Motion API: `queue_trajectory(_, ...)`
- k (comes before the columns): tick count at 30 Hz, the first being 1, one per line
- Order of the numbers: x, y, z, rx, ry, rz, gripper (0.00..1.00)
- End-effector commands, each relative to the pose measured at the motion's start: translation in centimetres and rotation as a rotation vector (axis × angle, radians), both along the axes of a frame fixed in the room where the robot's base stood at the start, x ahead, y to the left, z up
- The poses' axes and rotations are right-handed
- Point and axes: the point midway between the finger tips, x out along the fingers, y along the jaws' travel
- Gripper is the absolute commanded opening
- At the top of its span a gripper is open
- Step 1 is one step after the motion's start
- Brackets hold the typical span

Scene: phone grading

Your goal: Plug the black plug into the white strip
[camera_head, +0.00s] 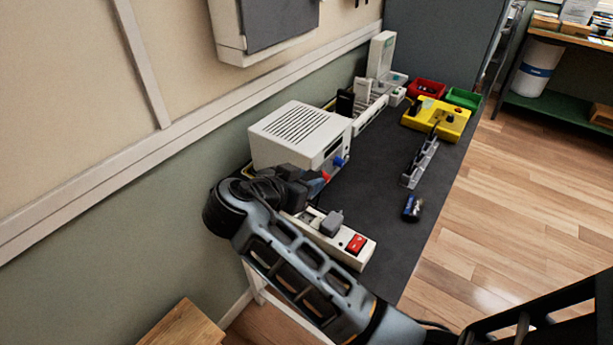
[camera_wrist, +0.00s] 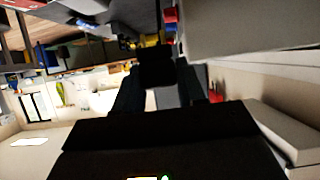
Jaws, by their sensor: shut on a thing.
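The white strip (camera_head: 350,250) lies near the front end of the dark table. It has a red switch at its right end, and a grey plug (camera_head: 331,222) sits on it. My gripper (camera_head: 298,182) is above and behind the strip's left end, close to the white box, and my arm hides part of the strip. In the wrist view, my gripper (camera_wrist: 158,88) is shut on the black plug (camera_wrist: 157,66), which shows as a dark block between the fingers. The plug cannot be made out clearly in the head view. The strip cannot be made out in the wrist view.
A white vented box (camera_head: 300,135) with red and blue terminals stands just behind my gripper, against the wall. A yellow case (camera_head: 436,117), a grey rack (camera_head: 420,162) and a small blue item (camera_head: 412,208) lie on the table (camera_head: 385,190). The table's middle is clear.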

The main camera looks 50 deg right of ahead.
Motion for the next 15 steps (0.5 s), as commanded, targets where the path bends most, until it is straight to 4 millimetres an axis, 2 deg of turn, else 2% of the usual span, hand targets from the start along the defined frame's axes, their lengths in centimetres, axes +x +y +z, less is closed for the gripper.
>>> queue_trajectory(3,0.0,0.0,-1.7,0.0,0.002,0.001,0.01)
queue_trajectory(15,0.0,0.0,-5.7,0.001,0.002,0.001,0.01)
